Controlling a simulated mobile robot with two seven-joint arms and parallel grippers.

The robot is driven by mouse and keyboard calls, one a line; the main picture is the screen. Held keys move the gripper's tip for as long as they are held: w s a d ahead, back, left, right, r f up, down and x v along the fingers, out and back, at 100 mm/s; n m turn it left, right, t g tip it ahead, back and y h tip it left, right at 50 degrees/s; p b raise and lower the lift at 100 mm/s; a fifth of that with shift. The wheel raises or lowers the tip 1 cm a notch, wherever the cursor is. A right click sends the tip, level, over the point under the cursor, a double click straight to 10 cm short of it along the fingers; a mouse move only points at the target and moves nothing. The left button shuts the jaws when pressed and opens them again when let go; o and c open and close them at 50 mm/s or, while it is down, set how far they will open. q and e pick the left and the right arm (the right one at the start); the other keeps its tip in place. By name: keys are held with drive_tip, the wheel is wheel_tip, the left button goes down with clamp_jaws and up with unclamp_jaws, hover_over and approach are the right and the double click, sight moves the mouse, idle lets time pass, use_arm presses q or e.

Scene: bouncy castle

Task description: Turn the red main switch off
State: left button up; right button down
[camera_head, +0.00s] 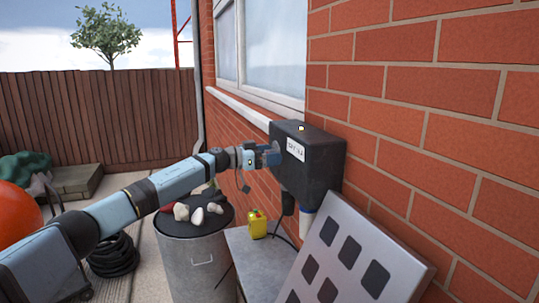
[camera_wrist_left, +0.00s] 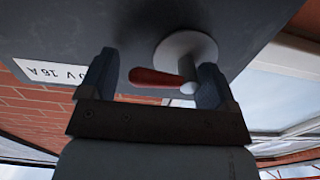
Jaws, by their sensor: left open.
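A dark box (camera_head: 318,165) with a white label hangs on the brick wall. The red main switch (camera_wrist_left: 152,77) is a red lever on a pale round disc (camera_wrist_left: 190,50) on the box's face in the left wrist view. The lever points left from its hub. In the head view the switch is hidden behind my left gripper (camera_head: 268,155), which is close against the box's left side. My left gripper is open, with one finger on each side of the lever. I cannot tell whether a finger touches it. My right gripper is out of view.
A grey bin (camera_head: 196,250) with several stones on its lid stands below my left arm. A panel with dark squares (camera_head: 392,238) leans against the wall. A window (camera_head: 270,50) is above.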

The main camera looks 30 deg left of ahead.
use_arm(q)
drive_tip(key=shift+c, duration=0.5)
drive_tip(key=shift+w+f, duration=0.1)
drive_tip(key=shift+f, duration=0.05)
drive_tip(key=c, duration=0.6)
drive_tip(key=shift+c, duration=0.2)
